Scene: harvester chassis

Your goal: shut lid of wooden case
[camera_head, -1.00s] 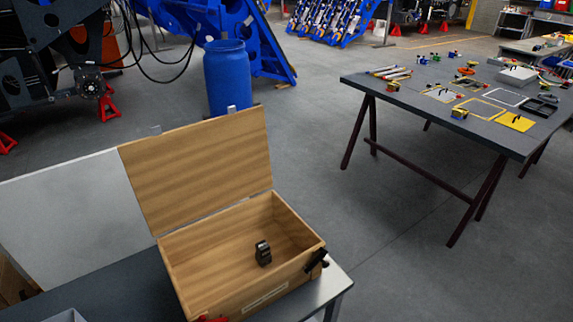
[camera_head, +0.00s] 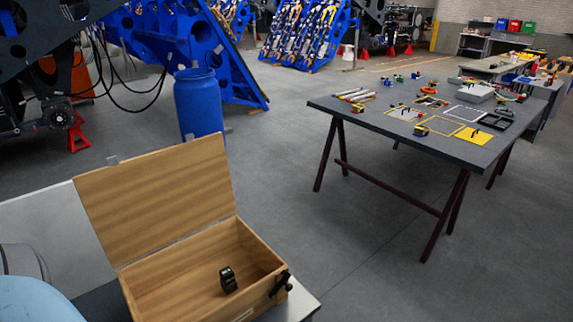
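The wooden case (camera_head: 139,307) stands on a bench at the lower left in the head view, and its bottom edge is cut off by the frame. Its lid (camera_head: 157,194) is open, standing up and tilted back from the rear edge. A small dark object (camera_head: 228,280) lies inside the case on its floor. A black fitting (camera_head: 281,284) shows at the right front corner of the case. Neither of my grippers is in view. Rounded light blue and grey shapes at the lower left corner appear to be part of my arm.
A blue barrel (camera_head: 199,104) stands behind the lid. A dark work table (camera_head: 388,122) with tools and colored frames stands to the right. A light panel (camera_head: 50,235) is left of the lid. Open floor lies between case and table.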

